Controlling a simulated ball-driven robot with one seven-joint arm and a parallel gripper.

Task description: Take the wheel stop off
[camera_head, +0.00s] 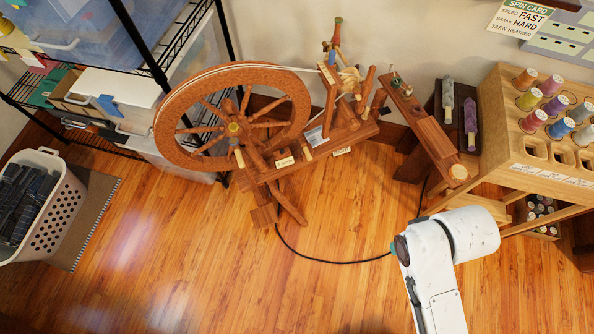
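A wooden spinning wheel stands against the back wall. Its large spoked wheel (292,84) has a yellowish hub and hangs over the left end of a wooden bench (330,145). A pale peg (239,158) stands beside the rim's lower part, and another pale peg (308,153) is on the bench. Small labels (284,162) are fixed to the bench edge, too small to read. I cannot tell which part is the wheel stop. My white arm reaches in at the lower right, apart from the wheel. My gripper is not in view.
A wooden spool rack (513,170) stands at the right, and a low wooden stand (425,135) is beside the bench. A wire shelf (140,60) and a white basket (62,210) are at the left. A black cable (330,262) crosses the floor. The front floor is clear.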

